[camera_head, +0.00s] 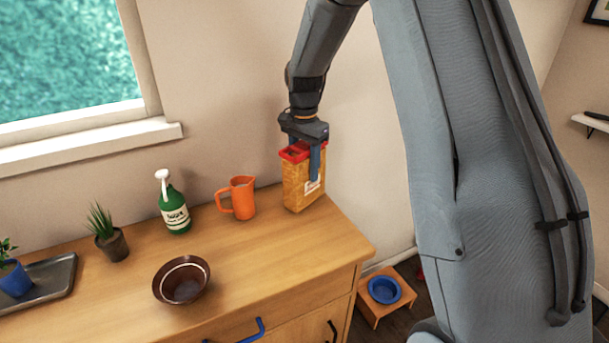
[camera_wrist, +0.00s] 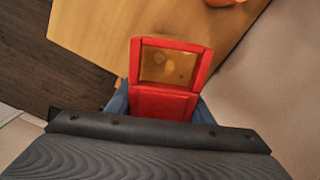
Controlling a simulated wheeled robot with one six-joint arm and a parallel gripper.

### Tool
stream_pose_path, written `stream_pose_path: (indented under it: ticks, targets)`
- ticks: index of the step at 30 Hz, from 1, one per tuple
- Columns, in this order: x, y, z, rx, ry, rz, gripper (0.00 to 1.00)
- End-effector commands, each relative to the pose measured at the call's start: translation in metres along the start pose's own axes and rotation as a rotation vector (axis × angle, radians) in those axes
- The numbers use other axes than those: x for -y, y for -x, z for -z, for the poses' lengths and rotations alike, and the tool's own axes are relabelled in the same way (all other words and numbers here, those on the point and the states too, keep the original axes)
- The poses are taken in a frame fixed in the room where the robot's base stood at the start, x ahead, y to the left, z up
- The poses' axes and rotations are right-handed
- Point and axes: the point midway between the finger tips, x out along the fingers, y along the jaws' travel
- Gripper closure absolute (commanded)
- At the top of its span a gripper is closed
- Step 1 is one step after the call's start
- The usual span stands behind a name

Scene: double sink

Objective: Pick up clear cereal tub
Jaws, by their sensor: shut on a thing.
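The clear cereal tub (camera_head: 299,187) is filled with orange-brown cereal and has a red lid and a white label. It is upright at the right back of the wooden counter, by the wall. My gripper (camera_head: 315,165) comes from above and is shut on the tub, one blue finger showing on its label side. In the wrist view the tub's red-framed lid (camera_wrist: 172,65) lies between my gripper's fingers (camera_wrist: 160,100). Its flap shows cereal through a clear window. I cannot tell whether the tub's base touches the counter.
An orange pitcher (camera_head: 240,198) stands just left of the tub. Further left are a green spray bottle (camera_head: 174,208), a potted plant (camera_head: 109,242) and a grey tray (camera_head: 50,283). A brown bowl (camera_head: 182,280) sits near the front. The counter's right end (camera_head: 345,240) is clear.

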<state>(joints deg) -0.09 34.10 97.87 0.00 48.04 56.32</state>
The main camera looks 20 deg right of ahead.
Motion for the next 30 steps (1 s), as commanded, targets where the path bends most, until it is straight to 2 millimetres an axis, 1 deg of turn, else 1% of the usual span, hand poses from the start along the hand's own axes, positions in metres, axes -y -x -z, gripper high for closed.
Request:
stream_pose_path:
  ticks: [5, 8, 11, 18, 21, 25, 30]
  targets:
    - [0.000, 0.001, 0.000, -0.001, 0.000, 0.001, 0.90]
    - [0.001, 0.007, 0.001, -0.002, 0.000, 0.003, 0.90]
    - [0.002, 0.020, 0.001, -0.003, 0.000, 0.005, 0.90]
    - [0.002, 0.066, 0.001, -0.003, 0.000, 0.005, 0.90]
    - [0.001, 0.082, 0.001, -0.003, 0.000, 0.004, 0.90]
    - [0.001, 0.095, 0.001, -0.002, 0.000, 0.003, 0.90]
    - [0.000, 0.101, 0.000, -0.001, 0.000, 0.001, 0.90]
